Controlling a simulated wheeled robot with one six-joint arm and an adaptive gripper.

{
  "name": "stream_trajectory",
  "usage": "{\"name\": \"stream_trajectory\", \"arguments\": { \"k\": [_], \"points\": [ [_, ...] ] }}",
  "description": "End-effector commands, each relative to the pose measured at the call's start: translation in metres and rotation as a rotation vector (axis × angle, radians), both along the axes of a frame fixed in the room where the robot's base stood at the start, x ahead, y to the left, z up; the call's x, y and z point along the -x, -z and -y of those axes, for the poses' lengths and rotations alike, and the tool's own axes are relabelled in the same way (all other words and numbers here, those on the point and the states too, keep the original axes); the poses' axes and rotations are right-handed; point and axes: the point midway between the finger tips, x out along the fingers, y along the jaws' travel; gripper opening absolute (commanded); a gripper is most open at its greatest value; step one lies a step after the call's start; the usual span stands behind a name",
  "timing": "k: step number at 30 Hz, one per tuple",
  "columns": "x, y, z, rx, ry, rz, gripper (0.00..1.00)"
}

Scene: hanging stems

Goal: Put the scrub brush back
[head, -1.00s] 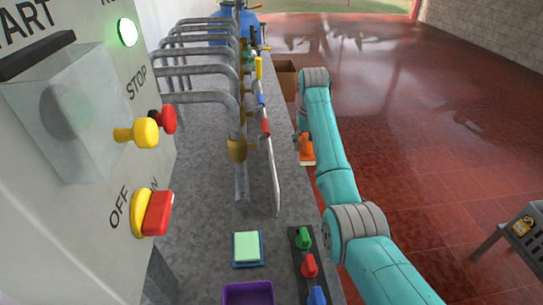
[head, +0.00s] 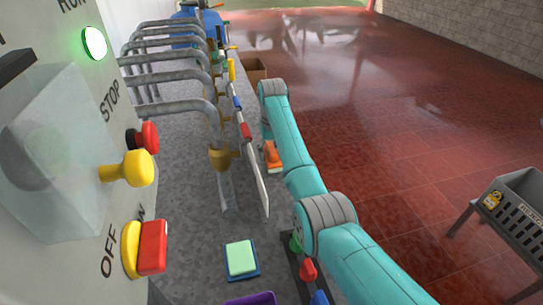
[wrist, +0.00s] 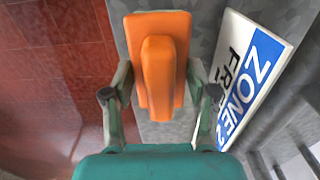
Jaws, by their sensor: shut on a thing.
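The scrub brush is an orange block with a raised orange handle along its middle. It fills the upper middle of the wrist view (wrist: 160,70), with my gripper's (wrist: 160,95) fingers on either side of it, shut on it. In the head view the brush (head: 273,156) shows at the right edge of the long grey counter, just left of my teal arm. My gripper is mostly hidden behind the arm there. Whether the brush touches the counter or hangs above it, I cannot tell.
A white and blue sign (wrist: 250,75) stands close right of the brush. Grey pipes (head: 175,108) line the counter (head: 190,190). A green pad (head: 240,257), a purple container (head: 252,299) and coloured knobs (head: 308,270) are nearer. A grey bin (head: 515,205) stands right; the red floor between is open.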

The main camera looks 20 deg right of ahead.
Motion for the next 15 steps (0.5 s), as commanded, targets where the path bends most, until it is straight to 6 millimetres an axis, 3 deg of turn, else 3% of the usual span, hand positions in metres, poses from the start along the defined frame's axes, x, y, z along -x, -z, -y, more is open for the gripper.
{"name": "stream_trajectory", "arguments": {
  "k": [3, 9, 10, 12, 15],
  "points": [
    [0.0003, 0.0137, 0.0, 0.0, 0.0, -0.001, 0.2],
    [0.0, 0.0148, 0.0, 0.0, 0.0, 0.0, 0.2],
    [0.0001, 0.0151, 0.0, 0.0, 0.0, 0.0, 0.63],
    [0.0001, 0.015, 0.0, 0.0, 0.0, 0.0, 0.8],
    [0.0001, 0.0149, 0.0001, 0.0, 0.0, 0.0, 0.83]
  ]
}}
